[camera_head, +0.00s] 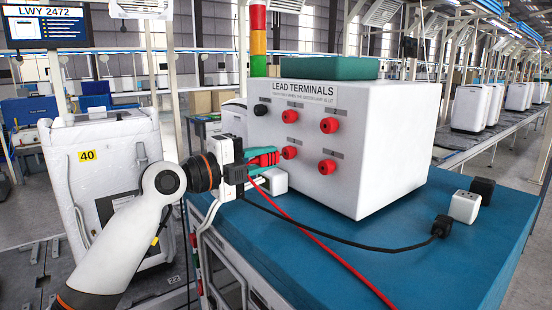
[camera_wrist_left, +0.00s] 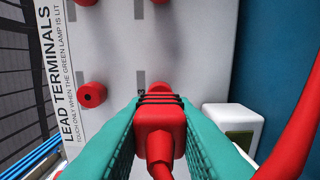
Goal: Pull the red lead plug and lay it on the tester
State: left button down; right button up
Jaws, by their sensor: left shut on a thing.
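The tester (camera_head: 395,150) is a white box labelled LEAD TERMINALS, with several red terminals and one black one on its front. A teal pad (camera_head: 325,68) lies on its top. My left gripper (camera_head: 258,163) has teal fingers shut on the red lead plug (camera_head: 268,158), low at the panel's left side. In the left wrist view the red plug (camera_wrist_left: 160,120) sits between the fingers, its black ridged end towards the panel. I cannot tell whether it is seated in a terminal. A red cable (camera_head: 325,246) runs from it towards the front. My right gripper is out of view.
The tester stands on a blue-topped bench (camera_head: 420,275). A black cable crosses the bench to a black plug (camera_head: 441,227). A small white block (camera_head: 464,207) and a dark one (camera_head: 483,188) stand right.

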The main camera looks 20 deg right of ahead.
aim_at(257, 160)
pick_arm(q)
jog(key=shift+b+v, duration=0.9)
jog(key=shift+v, duration=1.05)
